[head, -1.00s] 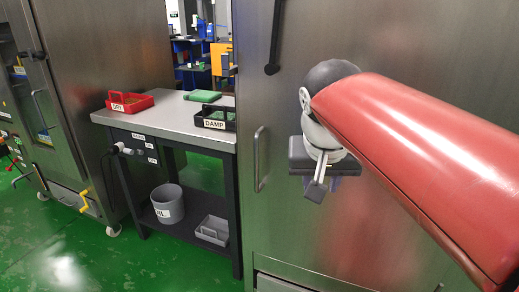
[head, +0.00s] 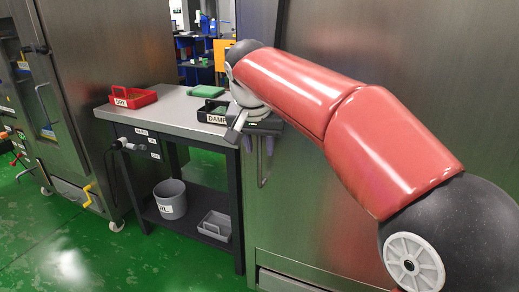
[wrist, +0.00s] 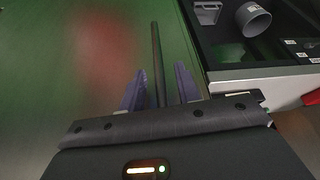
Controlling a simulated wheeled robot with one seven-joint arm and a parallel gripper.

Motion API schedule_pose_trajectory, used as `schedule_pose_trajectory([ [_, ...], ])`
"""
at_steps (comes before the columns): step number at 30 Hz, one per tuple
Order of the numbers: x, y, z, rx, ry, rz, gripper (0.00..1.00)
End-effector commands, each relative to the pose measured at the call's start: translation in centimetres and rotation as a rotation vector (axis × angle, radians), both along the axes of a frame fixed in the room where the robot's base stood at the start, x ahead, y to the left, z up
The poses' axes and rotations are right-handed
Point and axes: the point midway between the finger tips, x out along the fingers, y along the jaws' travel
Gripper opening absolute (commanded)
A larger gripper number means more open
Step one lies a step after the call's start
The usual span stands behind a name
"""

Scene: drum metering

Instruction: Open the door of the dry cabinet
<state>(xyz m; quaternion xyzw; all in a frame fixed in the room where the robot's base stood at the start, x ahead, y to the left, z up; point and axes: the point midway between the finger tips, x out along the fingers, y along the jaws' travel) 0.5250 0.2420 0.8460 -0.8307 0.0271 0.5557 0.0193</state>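A large steel cabinet with a flat door (head: 320,215) fills the right half of the head view; no label on it can be read. Its vertical bar handle (head: 262,172) is at the door's left edge, its upper part hidden by my gripper (head: 260,145). In the wrist view the dark handle bar (wrist: 157,60) runs between the two purple fingers of my gripper (wrist: 160,88), with a gap on each side. The gripper is open, and the fingers are not closed on the bar. The door looks shut.
A bench (head: 165,115) left of the handle carries a red tray (head: 132,98), a black tray marked DAMP (head: 213,112) and a green item (head: 206,91). A grey bucket (head: 170,199) and grey tray (head: 215,226) sit below. Another steel cabinet (head: 105,70) stands left. Green floor is clear in front.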

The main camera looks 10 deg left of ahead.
Motion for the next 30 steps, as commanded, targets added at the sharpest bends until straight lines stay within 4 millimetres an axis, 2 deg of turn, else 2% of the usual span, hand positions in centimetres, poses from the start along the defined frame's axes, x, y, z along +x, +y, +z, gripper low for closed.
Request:
schedule_pose_trajectory([
  [4, 0.36, -0.03, -0.95, 0.0, 0.0, 0.0, 0.33],
  [12, 0.42, -0.04, -1.04, 0.0, -0.001, 0.0, 0.33],
  [20, 0.42, -0.05, -1.02, 0.0, -0.001, 0.0, 0.0],
  [30, 0.26, -0.04, -1.03, 0.0, -0.001, 0.003, 0.0],
])
